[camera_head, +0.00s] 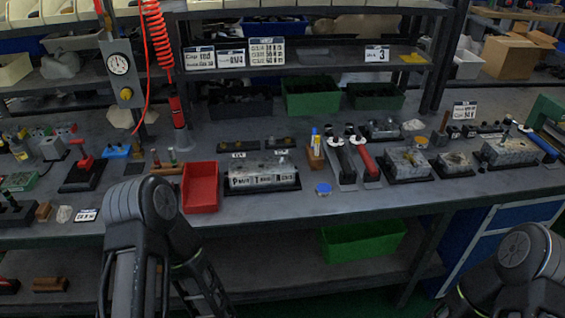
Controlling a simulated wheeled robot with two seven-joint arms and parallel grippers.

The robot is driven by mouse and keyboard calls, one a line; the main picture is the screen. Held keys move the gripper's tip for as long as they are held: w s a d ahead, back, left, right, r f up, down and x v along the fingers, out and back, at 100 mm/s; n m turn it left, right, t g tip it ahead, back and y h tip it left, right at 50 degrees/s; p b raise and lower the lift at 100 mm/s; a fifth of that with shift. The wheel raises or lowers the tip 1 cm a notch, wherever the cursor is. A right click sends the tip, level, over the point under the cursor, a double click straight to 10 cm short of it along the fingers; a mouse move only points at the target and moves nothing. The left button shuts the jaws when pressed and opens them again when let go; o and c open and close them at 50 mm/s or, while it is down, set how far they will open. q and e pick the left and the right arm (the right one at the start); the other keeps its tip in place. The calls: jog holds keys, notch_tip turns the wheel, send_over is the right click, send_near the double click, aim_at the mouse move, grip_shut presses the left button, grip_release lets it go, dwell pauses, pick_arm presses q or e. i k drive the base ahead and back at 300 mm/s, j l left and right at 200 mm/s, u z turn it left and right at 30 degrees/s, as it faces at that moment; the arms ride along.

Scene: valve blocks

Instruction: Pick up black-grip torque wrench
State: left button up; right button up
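Two wrench-like tools stand side by side on the workbench (320,205), right of centre. The left one has a black grip and looks like the black-grip torque wrench (344,164). The other is a red-grip tool (369,162) just to its right. Both lie lengthwise, handles toward me, on light holders. My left arm rises at the lower left, in front of the bench edge, well left of the wrenches. My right arm shows at the lower right corner. Neither arm touches the tools, and I see no fingertips of either gripper.
A silver valve block (262,175) and a red bin (201,187) lie left of the wrenches. More metal blocks (407,163) stand to their right. A blue cap (323,188) lies in front. A red coiled hose (158,35) hangs at left. The front strip is mostly clear.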

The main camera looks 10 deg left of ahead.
aim_at(348, 172)
jog(key=u, duration=0.6)
jog(key=l+u, duration=0.75)
jog(key=k+l+u, duration=0.15)
jog(key=l+u, duration=0.2)
jog(key=k+l, duration=0.1)
jog(key=l, duration=0.25)
jog(key=k+l, duration=0.1)
jog(key=l, duration=0.3)
jog(key=k+l+u, duration=0.1)
jog(key=l, duration=0.25)
jog(key=k+l, duration=0.1)
jog(key=l, duration=0.25)
